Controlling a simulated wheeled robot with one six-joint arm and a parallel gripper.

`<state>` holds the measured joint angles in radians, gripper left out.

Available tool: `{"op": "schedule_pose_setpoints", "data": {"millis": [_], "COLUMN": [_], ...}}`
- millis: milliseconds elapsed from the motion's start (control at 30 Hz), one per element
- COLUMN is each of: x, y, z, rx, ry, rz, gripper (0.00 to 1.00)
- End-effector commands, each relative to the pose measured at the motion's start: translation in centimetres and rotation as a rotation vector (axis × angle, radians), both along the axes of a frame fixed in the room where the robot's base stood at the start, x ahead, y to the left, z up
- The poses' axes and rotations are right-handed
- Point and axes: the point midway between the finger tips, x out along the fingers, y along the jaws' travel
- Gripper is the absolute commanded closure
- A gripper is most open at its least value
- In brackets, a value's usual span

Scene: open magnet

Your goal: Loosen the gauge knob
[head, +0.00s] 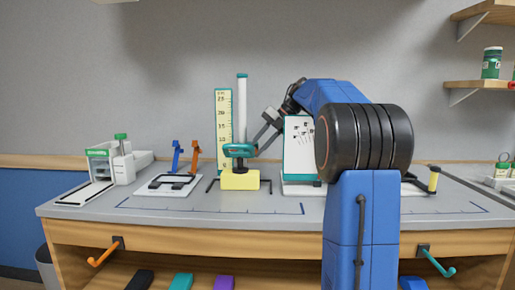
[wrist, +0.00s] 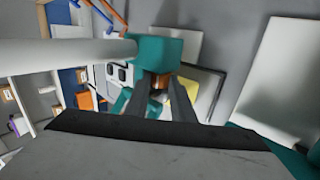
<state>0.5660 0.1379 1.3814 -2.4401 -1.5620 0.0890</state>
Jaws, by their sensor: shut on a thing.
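The gauge stands on the bench in the head view. It has a white upright column (head: 242,110), a cream scale board (head: 223,118) with numbers, a teal slider (head: 238,150) low on the column and a yellow block (head: 240,180) below it. My gripper (head: 256,147) is at the right side of the slider. In the wrist view the two dark fingers of my gripper (wrist: 160,90) reach to just below the teal slider (wrist: 156,50). They are shut on a small brownish knob (wrist: 159,79), which is mostly hidden between them.
A white stand with orange and blue clips (head: 170,186) and a white-green device (head: 118,162) are left of the gauge. A white board (head: 299,146) stands close on its right. The bench front (head: 180,208) is clear.

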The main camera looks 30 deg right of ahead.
Motion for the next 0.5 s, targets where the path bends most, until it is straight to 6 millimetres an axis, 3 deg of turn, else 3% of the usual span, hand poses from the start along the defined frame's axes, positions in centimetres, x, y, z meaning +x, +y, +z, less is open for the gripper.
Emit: {"op": "schedule_pose_setpoints", "data": {"millis": [500], "x": [0.49], "y": [0.79], "z": [0.36], "rx": [-0.276], "ry": [0.188], "rz": [0.005], "gripper": [1.0]}}
